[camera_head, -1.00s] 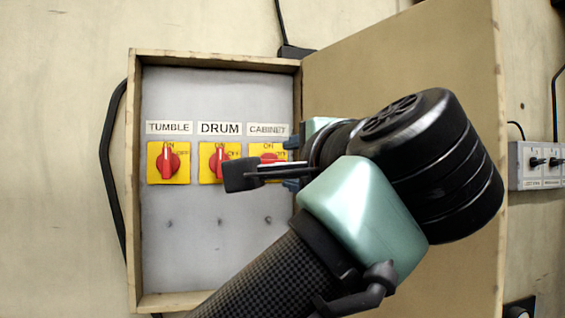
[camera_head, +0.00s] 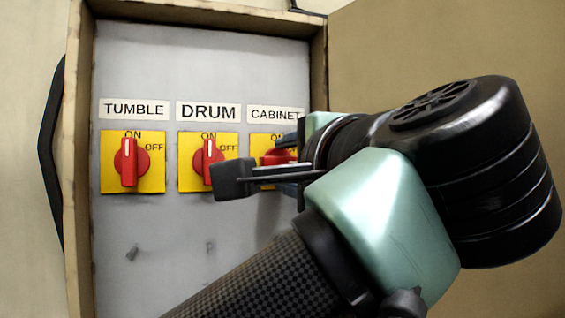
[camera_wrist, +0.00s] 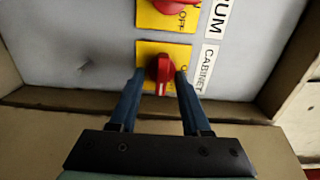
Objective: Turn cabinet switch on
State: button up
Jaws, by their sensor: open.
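The cabinet switch is a red rotary knob (camera_wrist: 162,70) on a yellow plate under the CABINET label (camera_head: 275,114). In the wrist view the knob sits between the two blue fingertips of my open gripper (camera_wrist: 159,77). I cannot tell whether the fingers touch it. The knob's white mark is on the OFF side, and in the head view the knob (camera_head: 277,157) lies sideways. There my gripper (camera_head: 288,166) and a black part on my wrist hide much of the plate.
The DRUM switch (camera_head: 207,160) and TUMBLE switch (camera_head: 129,162) are upright, their marks toward ON. The grey panel (camera_head: 170,250) is in a shallow wooden box with a raised frame (camera_head: 80,240). Its open door (camera_head: 420,50) stands behind my arm at the right.

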jog(key=shift+w, duration=0.15)
jog(key=shift+r, duration=0.15)
jog(key=shift+s, duration=0.2)
grip_shut()
